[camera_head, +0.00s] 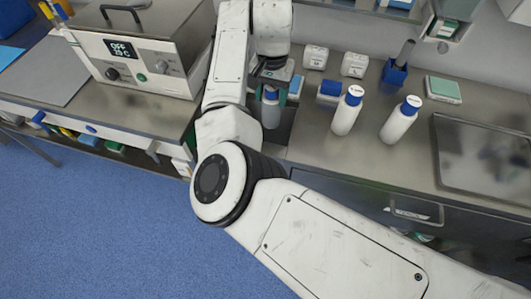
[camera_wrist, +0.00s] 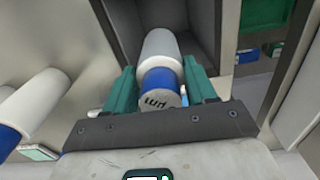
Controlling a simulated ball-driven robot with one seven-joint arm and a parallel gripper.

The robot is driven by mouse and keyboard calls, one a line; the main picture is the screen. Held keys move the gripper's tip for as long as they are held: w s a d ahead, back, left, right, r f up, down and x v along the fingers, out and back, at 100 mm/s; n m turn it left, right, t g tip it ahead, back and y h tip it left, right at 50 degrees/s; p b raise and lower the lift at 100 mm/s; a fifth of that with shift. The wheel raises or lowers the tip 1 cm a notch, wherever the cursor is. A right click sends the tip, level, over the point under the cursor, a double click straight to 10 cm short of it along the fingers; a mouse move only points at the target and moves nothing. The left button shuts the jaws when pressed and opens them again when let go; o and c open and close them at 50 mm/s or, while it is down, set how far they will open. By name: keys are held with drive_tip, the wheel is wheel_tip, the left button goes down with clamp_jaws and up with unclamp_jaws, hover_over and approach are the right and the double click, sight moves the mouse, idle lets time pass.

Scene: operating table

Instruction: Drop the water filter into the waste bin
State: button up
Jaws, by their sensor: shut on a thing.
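My gripper (camera_head: 273,76) is shut on a white cylinder with a blue cap (camera_head: 271,108), which I take to be the water filter. In the wrist view my gripper's teal fingers (camera_wrist: 160,82) press on both sides of the blue cap, and the white body (camera_wrist: 160,44) points away from the camera. The cap carries dark lettering. A dark grey, box-like opening (camera_wrist: 202,24) lies beyond the cylinder and looks like the waste bin. In the head view, part of a dark recess (camera_head: 286,118) shows beside the cylinder; its depth is hidden.
Two similar white bottles with blue caps stand on the steel counter to the right, one nearer (camera_head: 345,114) and one farther right (camera_head: 397,124). Small white containers (camera_head: 315,57) and a blue holder (camera_head: 395,74) stand behind. A heated bath (camera_head: 150,50) stands left of my arm.

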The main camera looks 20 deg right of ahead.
drive_tip(key=o, duration=1.6)
drive_tip(key=shift+c, duration=0.2)
wheel_tip(320, 180, up, 11)
drive_tip(key=shift+f+b, duration=0.1)
drive_tip(key=shift+b, duration=0.65)
